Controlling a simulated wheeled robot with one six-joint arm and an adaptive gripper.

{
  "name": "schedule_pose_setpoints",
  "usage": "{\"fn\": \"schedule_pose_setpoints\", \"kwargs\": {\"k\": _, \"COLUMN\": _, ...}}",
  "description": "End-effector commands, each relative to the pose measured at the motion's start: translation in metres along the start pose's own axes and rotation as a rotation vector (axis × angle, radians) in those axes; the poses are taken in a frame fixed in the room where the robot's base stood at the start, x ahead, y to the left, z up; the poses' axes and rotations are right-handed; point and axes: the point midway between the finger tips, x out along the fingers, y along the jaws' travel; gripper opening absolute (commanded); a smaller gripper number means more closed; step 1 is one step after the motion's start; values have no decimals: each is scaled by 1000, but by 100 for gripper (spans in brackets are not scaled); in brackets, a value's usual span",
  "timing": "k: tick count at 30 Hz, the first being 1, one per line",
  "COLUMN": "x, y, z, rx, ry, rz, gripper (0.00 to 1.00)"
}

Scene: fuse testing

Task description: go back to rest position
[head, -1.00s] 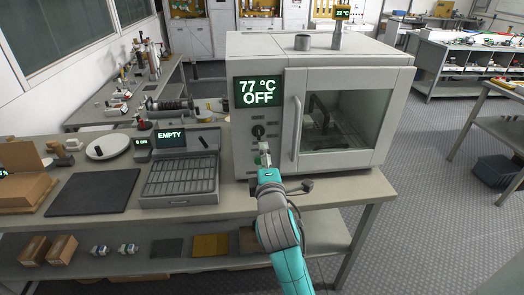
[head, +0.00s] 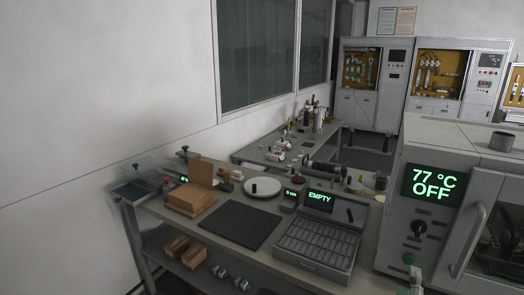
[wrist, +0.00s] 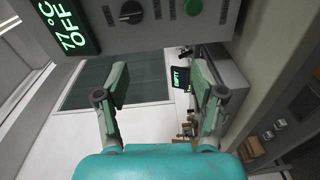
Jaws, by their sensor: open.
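My gripper (wrist: 162,82) is open and empty in the wrist view, its two fingers spread apart with nothing between them. The oven (head: 440,165) stands at the right in the head view; its display (head: 432,183) reads 77 °C OFF. Its black knob (head: 419,228) and green button (head: 408,258) show below the display. In the wrist view the knob (wrist: 131,12) and green button (wrist: 193,7) lie beyond the fingertips, apart from them. Only a small part of my gripper (head: 415,277) shows at the bottom edge of the head view.
A tray (head: 318,242) with a screen reading EMPTY stands left of the oven. A dark mat (head: 236,226), a white plate (head: 272,191) and a cardboard box (head: 190,201) are on the bench. More boxes (head: 194,257) lie on the lower shelf. A wall is at the left.

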Motion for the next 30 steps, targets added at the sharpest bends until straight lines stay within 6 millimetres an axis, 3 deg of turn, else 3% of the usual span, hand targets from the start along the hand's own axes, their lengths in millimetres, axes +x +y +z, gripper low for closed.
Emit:
{"fn": "schedule_pose_setpoints", "kwargs": {"k": 1, "x": -13, "y": -19, "z": -2, "rx": 31, "ry": 25, "rz": -21, "gripper": 69}}
{"fn": "schedule_pose_setpoints", "kwargs": {"k": 6, "x": -56, "y": -66, "z": -11, "rx": 171, "ry": 107, "rz": -74, "gripper": 69}}
{"fn": "schedule_pose_setpoints", "kwargs": {"k": 15, "x": -144, "y": -129, "z": -14, "rx": 438, "ry": 213, "rz": -189, "gripper": 69}}
{"fn": "schedule_pose_setpoints", "kwargs": {"k": 22, "x": -215, "y": -159, "z": -8, "rx": 656, "ry": 259, "rz": -290, "gripper": 69}}
{"fn": "schedule_pose_setpoints", "kwargs": {"k": 30, "x": -299, "y": -174, "z": 9, "rx": 922, "ry": 269, "rz": -413, "gripper": 69}}
